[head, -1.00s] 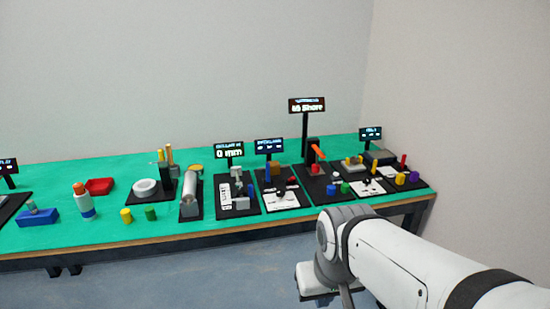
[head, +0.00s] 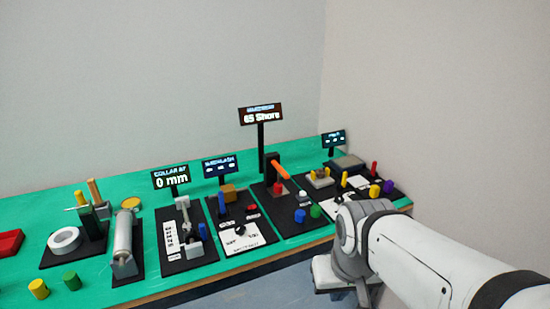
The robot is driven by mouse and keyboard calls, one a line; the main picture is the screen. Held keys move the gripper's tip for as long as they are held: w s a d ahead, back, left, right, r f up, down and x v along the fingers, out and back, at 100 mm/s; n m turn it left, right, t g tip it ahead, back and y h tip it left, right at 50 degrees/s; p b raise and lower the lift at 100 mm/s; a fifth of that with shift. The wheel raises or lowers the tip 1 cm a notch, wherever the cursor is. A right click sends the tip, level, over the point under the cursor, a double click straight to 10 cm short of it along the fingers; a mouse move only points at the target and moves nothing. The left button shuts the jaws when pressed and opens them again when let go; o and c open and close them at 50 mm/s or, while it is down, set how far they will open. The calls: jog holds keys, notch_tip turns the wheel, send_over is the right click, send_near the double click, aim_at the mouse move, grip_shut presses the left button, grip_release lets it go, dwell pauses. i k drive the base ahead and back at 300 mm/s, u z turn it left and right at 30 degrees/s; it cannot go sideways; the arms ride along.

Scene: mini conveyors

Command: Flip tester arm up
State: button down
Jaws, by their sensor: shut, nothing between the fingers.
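The tester (head: 273,163) is a black post on a dark base plate, with an orange arm (head: 280,169) on its upper part. The orange arm slants, and its lower right end points down over the plate. The tester's sign (head: 261,115) on a tall black pole reads 65 Shore. A red round piece is on the plate below the arm. My arm reaches in from the lower right, in front of the table and apart from the tester. My gripper's fingers do not show.
The green table (head: 120,200) carries several dark stations. Left of the tester are a knob panel (head: 241,236) and the 0 mm collar station (head: 186,238). Blue and green cylinders (head: 315,212) stand in front of it. A grey-topped station (head: 345,161) is at the right, by the wall.

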aim_at(280, 171)
jog(key=u, duration=0.2)
jog(key=i, duration=1.05)
jog(key=u, duration=0.85)
